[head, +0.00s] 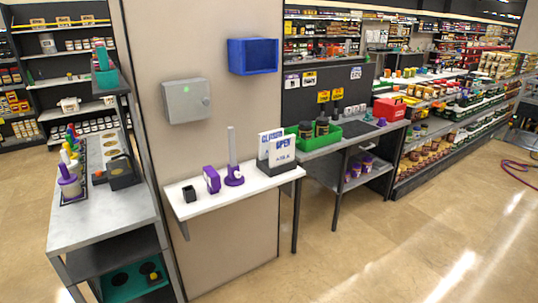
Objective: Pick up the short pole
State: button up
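A pale grey upright pole (231,147) stands in a purple round base (234,177) on the white wall shelf (213,202). I cannot tell whether this is the short pole. Several upright pieces with coloured tops stand in a row on the left counter, with a purple one (69,184) at the front and yellow, white, green and red ones behind. They are too small to tell whether any is a short pole. My gripper is not in view.
The shelf also holds a small black block (189,194), a purple box (212,179) and a black holder with signs (280,162). A dark box (124,174) sits on the left counter (100,225). A green tray (322,135) stands on the right table.

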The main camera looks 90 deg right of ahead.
aim_at(231, 133)
jog(key=u, duration=0.05)
jog(key=k, duration=1.7)
jog(key=z, duration=0.85)
jog(key=i, duration=0.75)
